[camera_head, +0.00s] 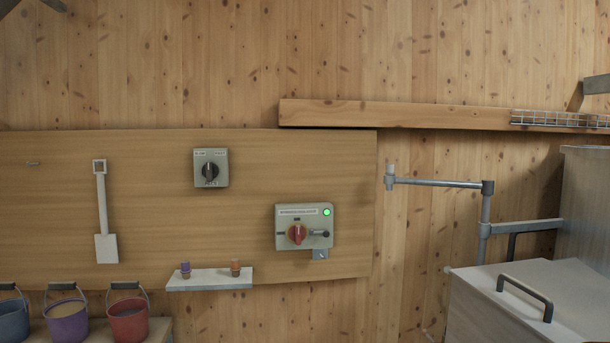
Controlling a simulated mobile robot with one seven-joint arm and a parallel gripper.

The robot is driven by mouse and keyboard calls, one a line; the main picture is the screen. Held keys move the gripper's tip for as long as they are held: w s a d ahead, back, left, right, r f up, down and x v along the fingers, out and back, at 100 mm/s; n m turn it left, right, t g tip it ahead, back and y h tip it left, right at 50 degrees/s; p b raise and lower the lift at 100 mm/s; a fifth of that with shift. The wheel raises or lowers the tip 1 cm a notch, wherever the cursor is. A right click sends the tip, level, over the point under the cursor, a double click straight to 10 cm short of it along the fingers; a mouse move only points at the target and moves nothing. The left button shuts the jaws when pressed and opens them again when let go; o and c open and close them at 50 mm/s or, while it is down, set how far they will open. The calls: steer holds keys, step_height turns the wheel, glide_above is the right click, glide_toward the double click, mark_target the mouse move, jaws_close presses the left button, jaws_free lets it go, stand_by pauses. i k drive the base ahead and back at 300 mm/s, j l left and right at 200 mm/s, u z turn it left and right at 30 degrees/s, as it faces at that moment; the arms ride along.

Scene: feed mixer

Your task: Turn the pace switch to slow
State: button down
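The pace switch appears to be the small grey box (223,180) on the wooden wall panel, left of the picture's middle. It has a black rotary knob (210,172) and a pale label strip with two small words above it. The left word looks like "SLOW", but the print is too small to be sure. The knob's grip looks roughly upright; I cannot tell which word it points to. Nothing touches the box. I cannot make out my gripper in this view.
A larger grey box (284,241) with a red rotary knob (297,233) and a lit green lamp (327,212) sits lower right. Below are a small shelf (210,281) with two small items and several buckets (128,318). A white scoop (105,247) hangs left. A lidded metal bin (490,310) stands right.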

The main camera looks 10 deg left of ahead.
mark_target(211, 170)
steer(key=l+u, duration=0.1)
steer(key=u, duration=0.35)
steer(key=i+l+u, duration=0.1)
steer(key=u, duration=0.35)
steer(key=l+u, duration=0.15)
steer(key=u, duration=0.35)
